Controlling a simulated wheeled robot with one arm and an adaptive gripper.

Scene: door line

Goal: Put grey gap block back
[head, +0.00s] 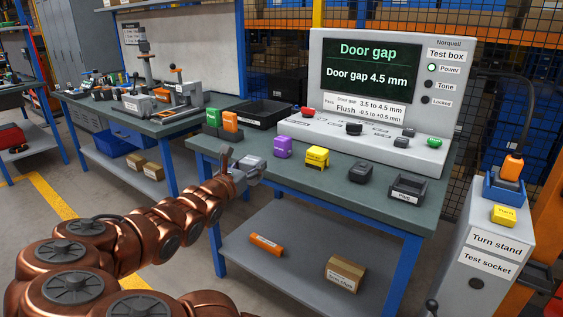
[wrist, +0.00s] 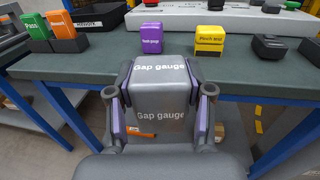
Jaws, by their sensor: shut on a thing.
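The grey gap block (wrist: 160,117), labelled "Gap gauge" on its top and front face, fills the middle of the wrist view. My gripper (wrist: 160,90) is shut on it, with one finger on each side. In the head view my gripper (head: 243,172) is at the front edge of the green-grey bench (head: 330,186), left of the purple flush gauge (head: 282,148). The grey block is small there and partly covered by my gripper. I cannot tell whether its underside touches anything.
A yellow pinch test block (head: 317,157), a dark block (head: 360,172) and a "Plug" tray (head: 406,188) stand to the right. A green block (head: 212,117), an orange block (head: 230,121) and a black tray (head: 259,112) are behind left. The test box (head: 385,85) shows "Door gap 4.5 mm".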

